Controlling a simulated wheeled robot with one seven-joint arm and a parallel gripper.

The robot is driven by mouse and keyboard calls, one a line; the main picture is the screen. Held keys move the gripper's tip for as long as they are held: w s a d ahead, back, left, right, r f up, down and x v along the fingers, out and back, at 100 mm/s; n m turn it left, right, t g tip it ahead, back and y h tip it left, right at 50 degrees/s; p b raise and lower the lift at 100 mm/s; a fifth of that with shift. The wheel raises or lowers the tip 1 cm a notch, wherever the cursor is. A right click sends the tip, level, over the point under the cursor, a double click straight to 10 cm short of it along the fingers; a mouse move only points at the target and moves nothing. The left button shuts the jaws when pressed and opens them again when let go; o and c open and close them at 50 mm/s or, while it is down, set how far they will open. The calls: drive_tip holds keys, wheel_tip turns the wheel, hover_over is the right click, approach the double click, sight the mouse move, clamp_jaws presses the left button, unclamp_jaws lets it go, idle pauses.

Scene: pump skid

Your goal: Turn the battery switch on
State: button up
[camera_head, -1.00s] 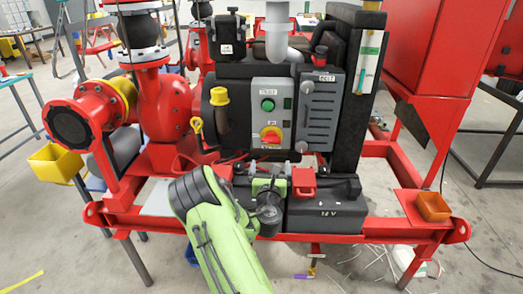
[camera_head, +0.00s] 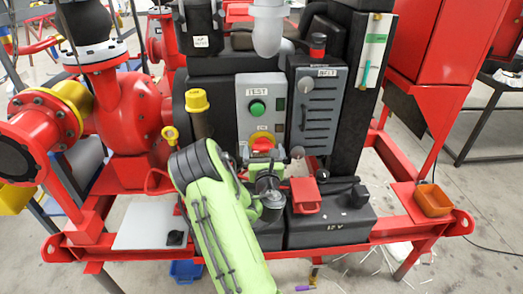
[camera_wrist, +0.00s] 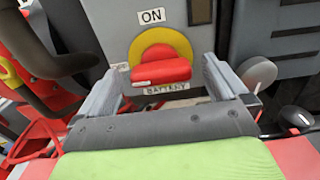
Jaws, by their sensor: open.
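The battery switch is a red rotary handle (camera_wrist: 163,70) on a yellow disc, with an ON label above it and a BATTERY label below. Its handle lies roughly crosswise, with a white mark at its left end. In the head view the switch (camera_head: 262,143) is on the grey panel under the green TEST button, its lower part hidden by my arm. My gripper (camera_wrist: 160,66) is open in the wrist view, one finger to each side of the switch. The fingers look empty; I cannot tell whether they touch the handle.
The green TEST button (camera_head: 257,108) is above the switch. A grey louvred BELT cover (camera_head: 317,110) stands to the right. A yellow-capped post (camera_head: 197,101) is to the left. A black 12 V battery (camera_head: 328,222) and a red bracket (camera_head: 305,194) sit below right.

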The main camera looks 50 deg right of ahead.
drive_tip(key=c, duration=1)
drive_tip(key=shift+m, duration=0.3)
drive_tip(key=m, duration=0.3)
drive_tip(key=shift+d+m, duration=0.1)
drive_tip(key=shift+m, duration=0.2)
drive_tip(key=m, duration=0.4)
drive_tip(key=shift+s+m, duration=0.15)
drive_tip(key=shift+m, duration=0.15)
drive_tip(key=m, duration=0.4)
drive_tip(key=shift+d+f+m+p, duration=0.1)
drive_tip(key=shift+f+m+p, duration=0.05)
drive_tip(key=shift+m+p, duration=0.2)
drive_tip(key=shift+f+m, duration=0.15)
drive_tip(key=shift+m, duration=2)
